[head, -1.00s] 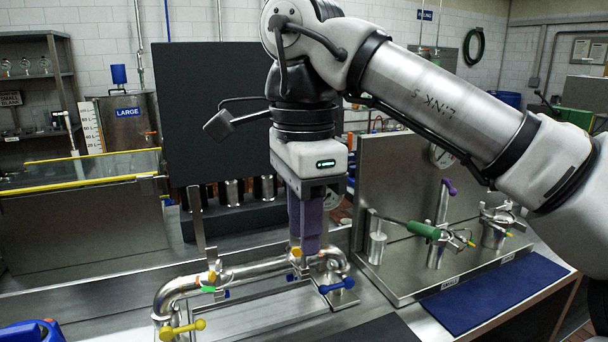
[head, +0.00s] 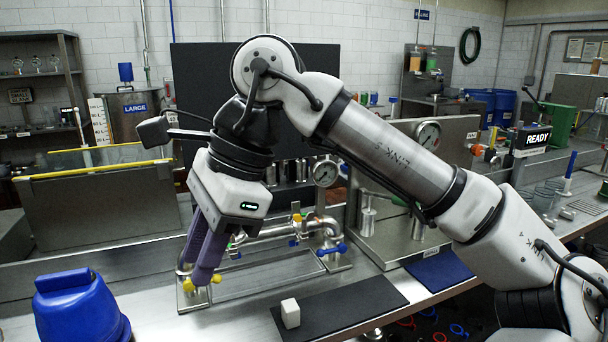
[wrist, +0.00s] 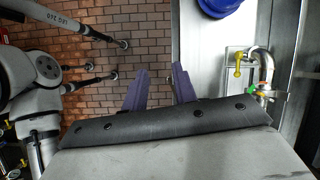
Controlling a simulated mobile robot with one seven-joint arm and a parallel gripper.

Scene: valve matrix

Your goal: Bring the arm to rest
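My arm is bent over the steel bench, with its elbow high in the middle of the head view. My gripper (head: 194,270) points down and tilts to the left. Its two purple fingers overlap the left end of the steel pipe (head: 270,232) in the head view. In the wrist view my gripper (wrist: 161,70) has its fingers apart with nothing between them, above brick-patterned floor. The pipe with its yellow handle shows to the right there (wrist: 264,68), apart from the fingers.
A blue container (head: 80,305) stands at the front left. A white block (head: 290,313) sits on a dark mat (head: 345,305) at the front. A steel panel with a gauge (head: 427,134) stands on the right. A dark upright board (head: 205,75) is behind the arm.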

